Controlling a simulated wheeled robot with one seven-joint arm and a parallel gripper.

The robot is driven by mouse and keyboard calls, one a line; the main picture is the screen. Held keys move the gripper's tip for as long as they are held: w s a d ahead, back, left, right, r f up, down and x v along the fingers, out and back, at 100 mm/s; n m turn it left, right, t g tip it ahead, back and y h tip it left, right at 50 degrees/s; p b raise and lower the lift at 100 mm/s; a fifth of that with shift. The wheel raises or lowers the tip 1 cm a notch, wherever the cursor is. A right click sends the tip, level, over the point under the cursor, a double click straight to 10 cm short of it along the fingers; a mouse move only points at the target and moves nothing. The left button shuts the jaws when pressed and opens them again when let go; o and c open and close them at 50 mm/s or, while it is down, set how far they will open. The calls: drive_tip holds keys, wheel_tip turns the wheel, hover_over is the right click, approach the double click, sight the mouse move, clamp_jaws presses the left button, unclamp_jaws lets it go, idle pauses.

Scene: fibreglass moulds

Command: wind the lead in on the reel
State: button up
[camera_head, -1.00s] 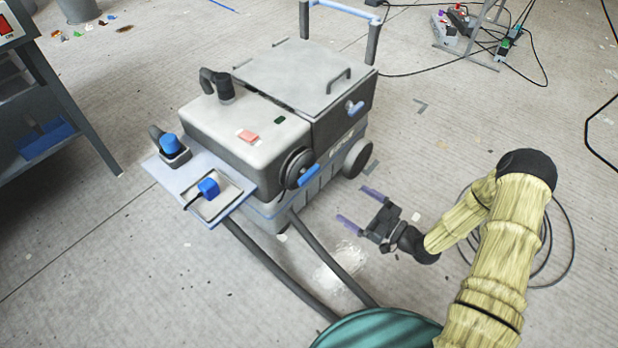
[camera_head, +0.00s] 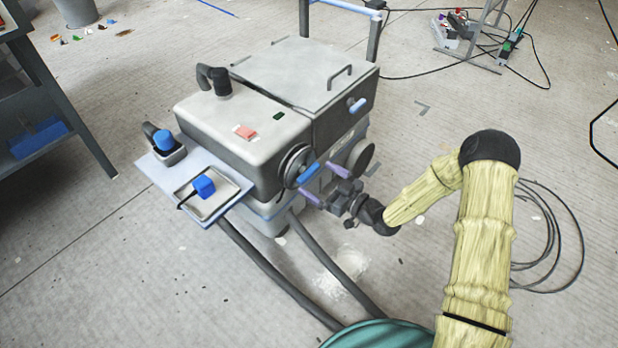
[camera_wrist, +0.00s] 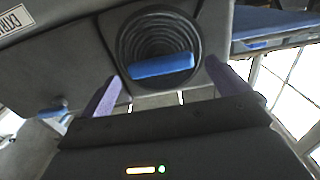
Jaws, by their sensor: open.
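The reel (camera_head: 294,165) is a dark ribbed disc on the side of a grey wheeled machine (camera_head: 322,140). Its blue crank handle (camera_head: 309,172) sticks out towards me. In the wrist view the reel (camera_wrist: 158,38) is straight ahead, with the blue handle (camera_wrist: 162,66) lying across its lower part. My gripper (camera_head: 325,183) is open and empty, its two purple fingers pointing at the reel. In the wrist view the fingers (camera_wrist: 165,72) stand either side of the handle, apart from it. A blue plug (camera_head: 203,186) with a short black cord sits in a tray; where the lead runs is unclear.
A second blue plug (camera_head: 163,140) stands in a socket beside the tray (camera_head: 214,206). Dark hoses (camera_head: 262,265) run from the machine towards me. Looped black cable (camera_head: 548,245) lies on the floor at right. A bench (camera_head: 50,120) stands at left. Floor right of the machine is mostly clear.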

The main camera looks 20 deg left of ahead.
sight(312, 175)
drive_tip(key=shift+b+x, duration=0.75)
drive_tip(key=shift+x, duration=1.6)
drive_tip(key=c, duration=1.1)
drive_tip(key=shift+d, duration=0.1)
